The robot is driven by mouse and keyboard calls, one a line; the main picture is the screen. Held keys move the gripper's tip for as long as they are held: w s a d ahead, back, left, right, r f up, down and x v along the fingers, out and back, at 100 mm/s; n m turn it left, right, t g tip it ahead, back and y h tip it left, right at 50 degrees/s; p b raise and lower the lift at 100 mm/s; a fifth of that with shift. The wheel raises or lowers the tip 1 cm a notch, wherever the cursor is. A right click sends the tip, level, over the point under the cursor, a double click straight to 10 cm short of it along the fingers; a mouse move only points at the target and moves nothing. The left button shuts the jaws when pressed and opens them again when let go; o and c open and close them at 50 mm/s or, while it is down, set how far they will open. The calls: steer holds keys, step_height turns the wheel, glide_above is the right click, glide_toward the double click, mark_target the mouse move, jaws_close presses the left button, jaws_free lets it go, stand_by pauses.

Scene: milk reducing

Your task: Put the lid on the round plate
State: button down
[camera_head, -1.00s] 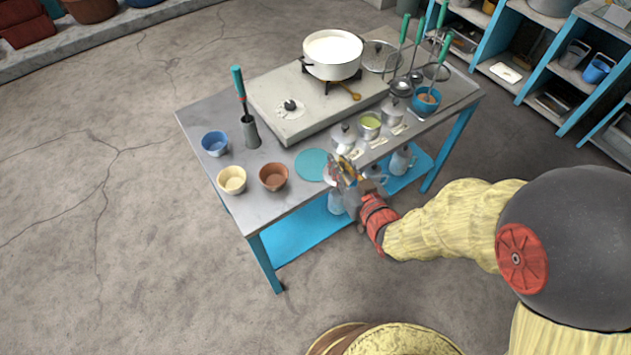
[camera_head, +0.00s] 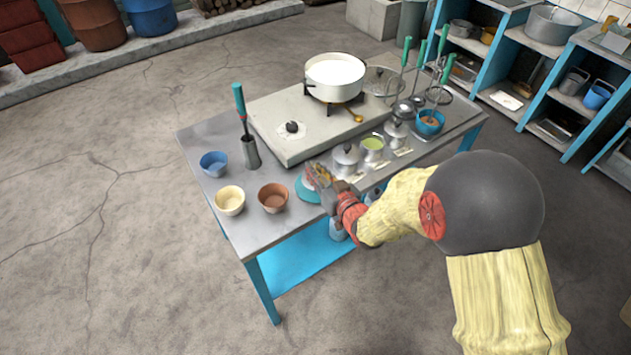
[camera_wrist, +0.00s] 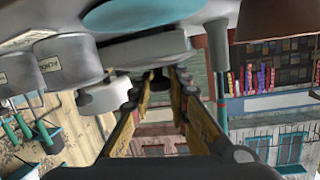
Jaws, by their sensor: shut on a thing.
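My gripper (camera_head: 318,180) is over the front edge of the table. Its fingers, also in the wrist view (camera_wrist: 158,76), are shut on the knob of a grey round lid (camera_wrist: 145,50). In the head view the lid is mostly hidden by my gripper. The flat teal round plate (camera_head: 302,193) lies on the table at the lid, partly covered by my gripper. It also shows in the wrist view (camera_wrist: 130,15), close to the lid. I cannot tell whether the lid touches the plate.
On the table (camera_head: 215,135), a brown bowl (camera_head: 273,198) and a cream bowl (camera_head: 230,200) stand left of the plate. A lidded canister (camera_head: 346,160) and an open canister with green contents (camera_head: 373,150) stand to the right. A white pot (camera_head: 335,78) is behind.

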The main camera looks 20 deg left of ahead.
steer(key=shift+w+a+f+b, duration=0.3)
steer(key=shift+w+f, duration=0.2)
steer(key=shift+f, duration=0.2)
steer(key=shift+f+b, duration=0.8)
steer(key=shift+f, duration=0.55)
steer(key=shift+f, duration=0.2)
steer(key=c, duration=1.7)
jaws_free()
steer(key=shift+c, duration=0.2)
steer(key=shift+r, duration=0.25)
steer(key=p+v, duration=0.3)
steer(key=v, duration=0.9)
